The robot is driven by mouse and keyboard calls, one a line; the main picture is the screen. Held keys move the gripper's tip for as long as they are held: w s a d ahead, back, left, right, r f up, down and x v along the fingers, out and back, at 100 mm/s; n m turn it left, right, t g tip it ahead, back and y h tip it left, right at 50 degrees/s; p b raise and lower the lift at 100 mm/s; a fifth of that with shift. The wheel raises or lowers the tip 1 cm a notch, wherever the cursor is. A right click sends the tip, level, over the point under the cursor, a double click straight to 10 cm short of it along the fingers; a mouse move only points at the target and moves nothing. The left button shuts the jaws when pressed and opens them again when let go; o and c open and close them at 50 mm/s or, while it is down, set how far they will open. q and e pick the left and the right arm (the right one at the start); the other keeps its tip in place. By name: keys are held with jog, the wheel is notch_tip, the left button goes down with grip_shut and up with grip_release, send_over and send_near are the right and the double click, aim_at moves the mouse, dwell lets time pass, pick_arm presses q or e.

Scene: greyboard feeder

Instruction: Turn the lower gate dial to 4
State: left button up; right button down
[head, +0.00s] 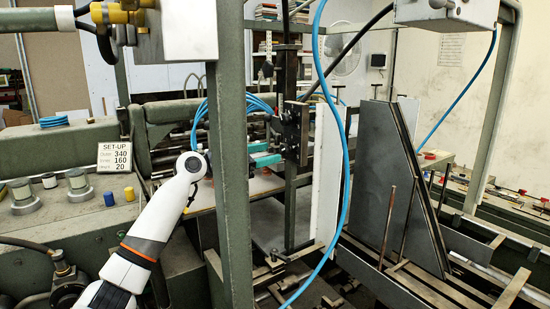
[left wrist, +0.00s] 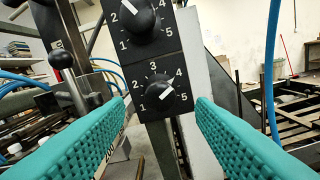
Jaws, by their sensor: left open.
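The lower gate dial (left wrist: 157,95) is a black knob with a white pointer on a black plate numbered 1 to 5. Its pointer aims up and right, towards the 4 to 5 side; I cannot tell the exact setting. The upper dial (left wrist: 140,20) sits above it, its pointer up and left. No finger visibly touches the knob. My right gripper is not in view.
A green post (head: 230,170) stands in front of my left wrist. A blue hose (head: 340,140) hangs right of the dials, beside a white upright panel (head: 327,175). A ball-ended lever (left wrist: 62,60) is left of the plate. A set-up card (head: 115,156) stands at left.

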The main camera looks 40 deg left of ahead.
pick_arm(q)
jog(key=b+v, duration=0.3)
jog(key=v, duration=0.5)
jog(key=shift+a, duration=0.1)
